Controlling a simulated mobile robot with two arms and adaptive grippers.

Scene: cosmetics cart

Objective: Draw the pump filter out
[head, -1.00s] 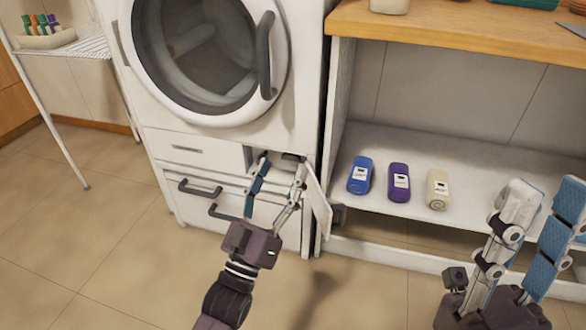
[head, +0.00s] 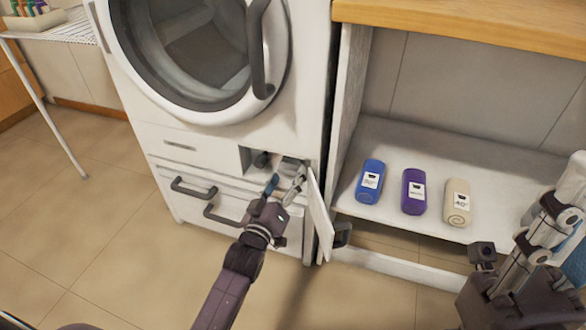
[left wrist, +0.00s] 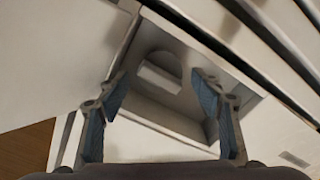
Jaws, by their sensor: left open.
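The pump filter (left wrist: 160,75) is a pale round cap with a raised grip bar, set in a square recess low in the washer front. In the head view the filter (head: 291,164) shows only in part behind my fingers. My left gripper (head: 283,184) is at the recess opening. In the left wrist view its two blue-padded fingers (left wrist: 164,97) stand apart, one on each side of the filter, with nothing between them. I cannot tell whether they touch it. My right gripper (head: 562,205) is at the right edge, partly cut off.
The small white flap (head: 319,212) hangs open right of the recess. Drawers with dark handles (head: 194,188) lie left and below.

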